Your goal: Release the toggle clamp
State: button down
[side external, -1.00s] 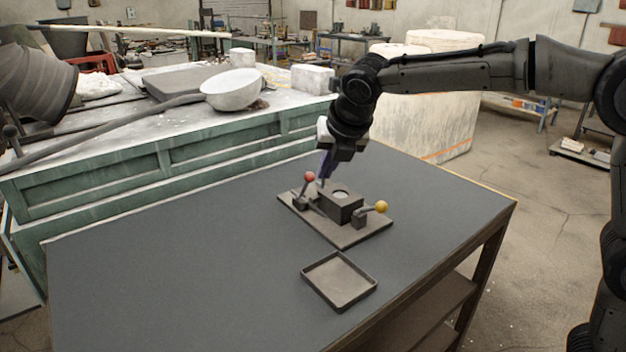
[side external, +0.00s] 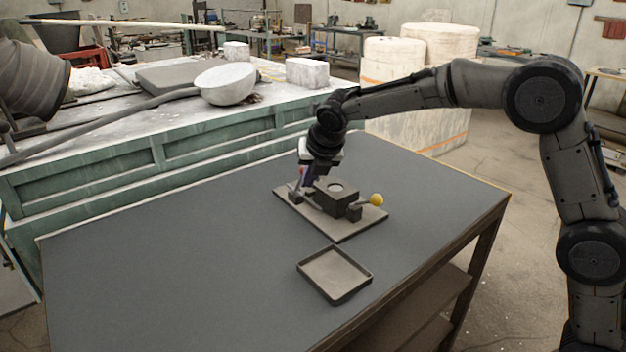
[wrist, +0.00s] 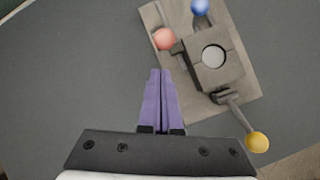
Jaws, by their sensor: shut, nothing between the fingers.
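A dark block (side external: 336,193) with a pale round piece (wrist: 214,56) in its top sits on a flat base plate (side external: 345,236). Around it are levers with a red ball (wrist: 164,39), a blue ball (wrist: 200,6) and a yellow ball (side external: 376,200). The yellow-ball lever (wrist: 237,113) reaches outward from the block. My gripper (wrist: 161,72) has purple fingers pressed together and empty; in the wrist view their tips lie just below the red ball. In the side view my gripper hides the red and blue balls. I cannot tell whether the fingers touch the red-ball lever.
A shallow empty tray (side external: 334,296) lies in front of the base plate on the dark table (side external: 160,270). The table's left part is clear. A green bench (side external: 110,185) with a white bowl (side external: 225,84) stands behind.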

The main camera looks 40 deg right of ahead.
jog(key=shift+w+d+r, duration=0.2)
jog(key=shift+w+d, duration=0.2)
jog(key=shift+w, duration=0.3)
jog(key=shift+w+r, duration=0.35)
jog(key=shift+w, duration=0.1)
jog(key=w+r, duration=0.1)
jog(key=w, duration=0.9)
jog(key=shift+w+d, duration=0.25)
jog(key=shift+w, duration=0.05)
dwell(0.3)
dwell(0.3)
jog(key=v, duration=1.4)
jog(key=shift+r, duration=0.25)
jog(key=shift+w, duration=0.1)
